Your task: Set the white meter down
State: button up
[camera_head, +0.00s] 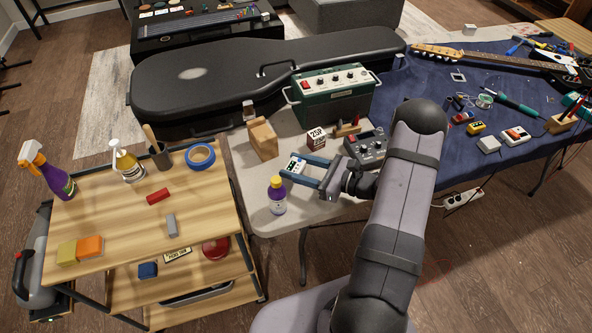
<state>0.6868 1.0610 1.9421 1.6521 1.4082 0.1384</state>
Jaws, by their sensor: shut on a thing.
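The white meter (296,165) shows in the head view, between the two blue fingers of my gripper (300,169). My gripper is shut on it over the left part of the light table (255,210). The fingers hide part of the meter's sides. I cannot tell whether the meter touches the table or hangs just above it.
A purple bottle with a yellow cap (277,196) stands close in front of the gripper. A green amplifier (333,93) is further back.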

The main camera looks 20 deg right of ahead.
jog(key=shift+f, duration=0.95)
jog(key=shift+f, duration=0.15)
jog(key=shift+f, duration=0.1)
jog(key=shift+s+a+f+b, duration=0.1)
jog(key=shift+s+f+b, duration=0.1)
jog(key=shift+f+b, duration=0.3)
jog(key=o, duration=1.1)
jog(key=shift+r, duration=0.1)
jog(key=shift+w+r+p, duration=0.1)
jog(key=shift+r+p, duration=0.5)
jog(key=shift+p, duration=0.1)
jog(key=b+v, duration=0.2)
jog(key=v, duration=1)
